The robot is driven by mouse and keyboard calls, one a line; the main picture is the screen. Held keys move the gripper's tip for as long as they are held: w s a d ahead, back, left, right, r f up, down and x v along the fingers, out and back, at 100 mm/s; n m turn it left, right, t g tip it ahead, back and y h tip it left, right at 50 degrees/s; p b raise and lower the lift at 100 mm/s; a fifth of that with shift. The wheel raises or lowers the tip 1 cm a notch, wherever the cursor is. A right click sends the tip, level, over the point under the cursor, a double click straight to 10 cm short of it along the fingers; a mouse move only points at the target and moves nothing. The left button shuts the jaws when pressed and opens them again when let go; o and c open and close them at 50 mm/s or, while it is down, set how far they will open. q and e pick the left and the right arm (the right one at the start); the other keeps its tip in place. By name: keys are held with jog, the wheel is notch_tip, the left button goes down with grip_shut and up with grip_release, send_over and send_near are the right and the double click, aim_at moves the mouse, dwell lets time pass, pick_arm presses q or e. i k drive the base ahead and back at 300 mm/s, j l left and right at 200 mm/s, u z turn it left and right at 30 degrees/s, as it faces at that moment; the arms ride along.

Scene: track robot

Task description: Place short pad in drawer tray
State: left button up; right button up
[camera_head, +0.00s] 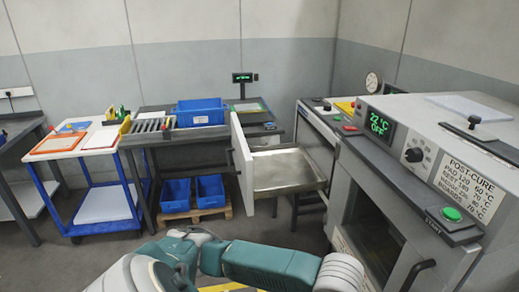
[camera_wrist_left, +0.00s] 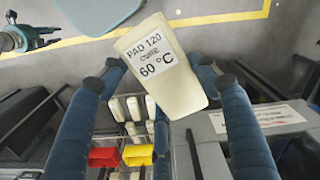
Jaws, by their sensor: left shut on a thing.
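My left gripper (camera_wrist_left: 158,68) has its two blue fingers on either side of a cream pad (camera_wrist_left: 185,88) in the left wrist view and is shut on it. The pad carries a white label reading "PAD 120 CURE 60 °C". It is held tilted. The drawer tray (camera_head: 287,172) is a shallow metal tray, pulled out behind an upright white front panel (camera_head: 242,165) in the head view. The tray looks empty. My left gripper and the pad do not show in the head view. My right gripper is in neither view.
An oven (camera_head: 405,150) with a "22°C OFF" display stands at the right. A bench with a blue bin (camera_head: 200,112) and a blue-framed cart (camera_head: 100,178) stand left. In the wrist view, several pale pieces (camera_wrist_left: 130,108) sit near red (camera_wrist_left: 103,157) and yellow (camera_wrist_left: 138,155) bins.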

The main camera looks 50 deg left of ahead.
aim_at(280, 169)
jog(key=j, duration=0.5)
jog(key=i+j+u, duration=0.1)
jog(key=j, duration=0.85)
jog(key=i+j+u, duration=0.1)
jog(key=j, duration=0.4)
jog(key=i+j, duration=0.1)
jog(key=j, duration=0.35)
jog(key=i+j+u, duration=0.1)
jog(key=j, duration=0.4)
jog(key=i+j, duration=0.1)
jog(key=j, duration=0.35)
